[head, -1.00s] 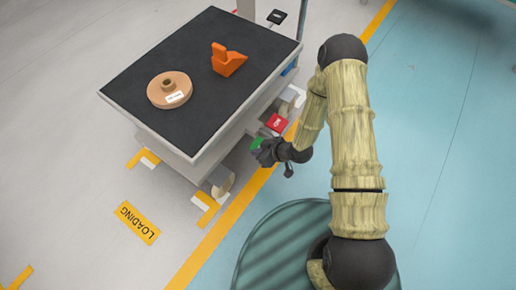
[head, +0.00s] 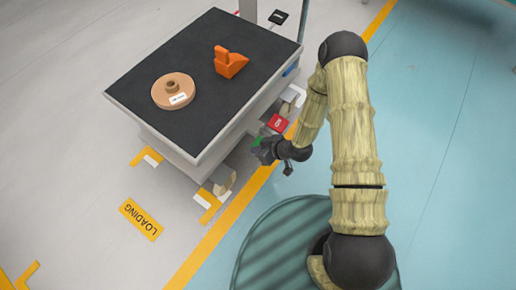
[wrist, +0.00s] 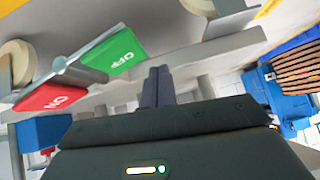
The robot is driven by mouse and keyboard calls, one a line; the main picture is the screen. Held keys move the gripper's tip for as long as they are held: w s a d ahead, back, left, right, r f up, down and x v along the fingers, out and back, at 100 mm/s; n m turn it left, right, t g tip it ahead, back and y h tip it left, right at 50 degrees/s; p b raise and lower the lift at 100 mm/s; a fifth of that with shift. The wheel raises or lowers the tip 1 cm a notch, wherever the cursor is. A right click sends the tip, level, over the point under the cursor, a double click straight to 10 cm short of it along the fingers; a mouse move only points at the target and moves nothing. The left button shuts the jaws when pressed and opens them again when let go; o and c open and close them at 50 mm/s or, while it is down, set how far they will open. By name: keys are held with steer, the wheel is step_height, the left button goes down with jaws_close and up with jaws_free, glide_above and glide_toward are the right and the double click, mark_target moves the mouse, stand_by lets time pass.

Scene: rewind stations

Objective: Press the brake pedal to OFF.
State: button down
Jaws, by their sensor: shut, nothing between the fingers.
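The green OFF pedal (head: 257,141) and the red ON pedal (head: 278,123) are low on the near side of a cart. In the head view my gripper (head: 263,153) is close to the green pedal and partly covers it. In the wrist view the green OFF pedal (wrist: 115,52) is just left of my shut, empty fingers (wrist: 157,78), with a gap in the picture. The red ON pedal (wrist: 45,97) is further left there, tilted the other way from the green one, with a grey bar between them. Whether I touch the pedal cannot be told.
The cart's dark top (head: 200,110) carries a tan spool (head: 173,91) and an orange object (head: 229,62). A caster (head: 223,182) stands at its near corner. A yellow floor line (head: 220,228) runs alongside. Blue objects (wrist: 285,98) show right in the wrist view.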

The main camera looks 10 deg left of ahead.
steer(key=s+d+r+p, duration=0.5)
steer(key=r, duration=0.3)
steer(key=shift+d+r, duration=0.15)
steer(key=shift+d, duration=0.1)
steer(key=shift+w, duration=0.1)
steer(key=w+d+r+m+h+p, duration=0.1)
steer(key=d+r+m+h+p, duration=0.15)
steer(key=d+r, duration=0.45)
steer(key=w+d+r+m+h+p, duration=0.2)
steer(key=d+r+h, duration=0.1)
steer(key=r, duration=0.7)
steer(key=w+d+r+m+h+p, duration=0.1)
steer(key=d+r+m+h+p, duration=0.15)
steer(key=d+r, duration=0.45)
steer(key=s+r+m+p, duration=0.2)
steer(key=s+r+m, duration=0.4)
steer(key=r, duration=0.7)
step_height(320, 180, up, 38)
steer(key=n+p, duration=0.1)
steer(key=p, duration=3.6)
steer(key=shift+s+d+g, duration=0.2)
steer(key=shift+s+g, duration=0.1)
